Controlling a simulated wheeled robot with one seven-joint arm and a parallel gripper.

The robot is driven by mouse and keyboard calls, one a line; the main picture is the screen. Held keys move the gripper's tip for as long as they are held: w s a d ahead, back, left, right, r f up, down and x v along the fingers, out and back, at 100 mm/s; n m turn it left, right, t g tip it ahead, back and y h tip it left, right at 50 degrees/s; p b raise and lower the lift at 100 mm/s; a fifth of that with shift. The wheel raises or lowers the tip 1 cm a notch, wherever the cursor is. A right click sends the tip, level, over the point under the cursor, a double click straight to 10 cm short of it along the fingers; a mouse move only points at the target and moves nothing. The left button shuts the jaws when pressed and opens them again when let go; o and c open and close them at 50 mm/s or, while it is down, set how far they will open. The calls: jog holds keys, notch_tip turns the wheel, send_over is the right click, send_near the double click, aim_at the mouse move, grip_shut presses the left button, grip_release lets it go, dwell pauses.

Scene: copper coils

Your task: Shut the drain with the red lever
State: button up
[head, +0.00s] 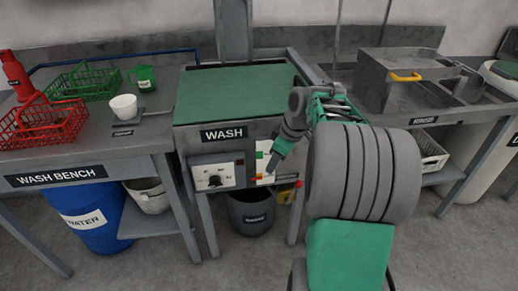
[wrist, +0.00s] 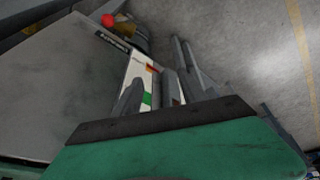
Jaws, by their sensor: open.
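A red knob (head: 299,184), apparently the red lever's end, shows beside that label. It also shows in the wrist view as a red ball (wrist: 108,20) at the upper left, near a yellowish part. The lever's arm and the drain itself are not clear. My gripper (head: 270,168) is open and empty, pointing down at the white plate with green and red marks (wrist: 147,99). It is left of the red knob in the head view, apart from it. Contact with the plate cannot be told.
A control panel (head: 215,177) with a dark dial sits left of my gripper. A dark bucket (head: 250,215) stands under the unit. The wash bench (head: 60,155) with baskets and a white cup is at left, the rinse sink (head: 400,100) at right. Floor in front is clear.

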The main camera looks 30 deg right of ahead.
jog(key=s+a+r+m+p, duration=0.2)
jog(key=a+r+p, duration=0.2)
jog(key=a+r, duration=0.2)
jog(key=shift+s+a, duration=0.4)
jog(key=shift+a, duration=0.25)
jog(key=shift+r, duration=0.1)
jog(key=shift+c, duration=0.3)
